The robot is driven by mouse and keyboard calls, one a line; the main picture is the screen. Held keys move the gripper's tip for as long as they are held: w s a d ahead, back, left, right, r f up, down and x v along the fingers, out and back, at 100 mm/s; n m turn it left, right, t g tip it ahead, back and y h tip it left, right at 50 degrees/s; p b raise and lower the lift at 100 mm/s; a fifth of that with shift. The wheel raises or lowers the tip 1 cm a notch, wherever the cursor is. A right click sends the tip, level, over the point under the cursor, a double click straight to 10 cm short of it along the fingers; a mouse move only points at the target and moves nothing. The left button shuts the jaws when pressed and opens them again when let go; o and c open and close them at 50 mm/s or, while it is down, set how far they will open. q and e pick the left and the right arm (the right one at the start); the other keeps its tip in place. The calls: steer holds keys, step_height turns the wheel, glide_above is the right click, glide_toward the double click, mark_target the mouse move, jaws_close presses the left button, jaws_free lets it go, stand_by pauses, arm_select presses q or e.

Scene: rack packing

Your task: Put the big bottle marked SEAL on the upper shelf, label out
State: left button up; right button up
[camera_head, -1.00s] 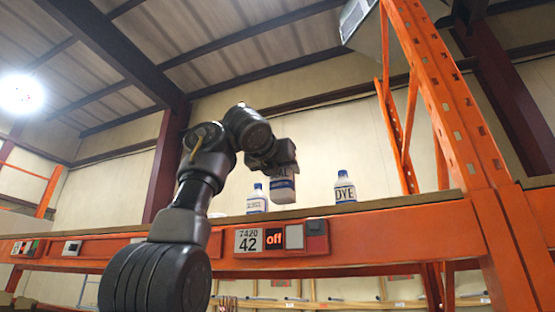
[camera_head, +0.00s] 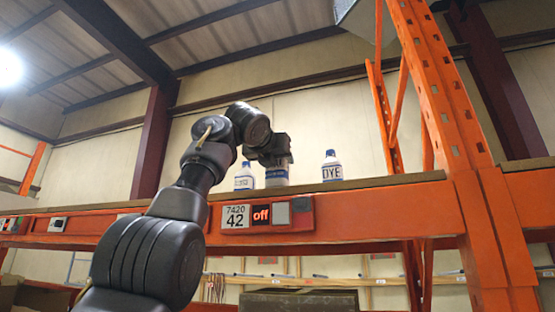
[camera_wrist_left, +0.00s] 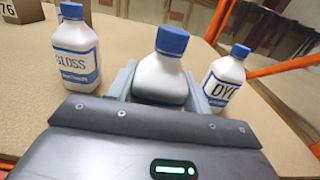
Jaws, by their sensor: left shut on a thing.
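The SEAL bottle (camera_head: 277,176), white with a blue band, is held upright at the upper shelf (camera_head: 380,184), between two other bottles. My left gripper (camera_head: 274,160) is shut on it; the lettering cannot be read now. In the left wrist view the bottle's blue cap and white shoulders (camera_wrist_left: 160,76) show between the two fingers (camera_wrist_left: 158,88). The shelf edge hides its base in the head view, so I cannot tell whether it touches the board. My right gripper is not in view.
A GLOSS bottle (camera_wrist_left: 77,55) stands left of the held bottle and a DYE bottle (camera_head: 332,167) stands close on its right. An orange upright (camera_head: 440,90) rises at the right. A box (camera_wrist_left: 22,10) is at the wrist view's far left.

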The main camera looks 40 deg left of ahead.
arm_select(q)
steer(key=shift+f+b, duration=0.5)
steer(key=shift+f, duration=0.05)
steer(key=o, duration=1.2)
steer(key=shift+s+d+f, duration=0.1)
steer(key=shift+s+d, duration=0.05)
steer(key=shift+s, duration=0.1)
steer(key=b+v, duration=0.4)
steer(key=v, duration=0.6)
steer(key=shift+s+d, duration=0.1)
steer(key=shift+s, duration=0.05)
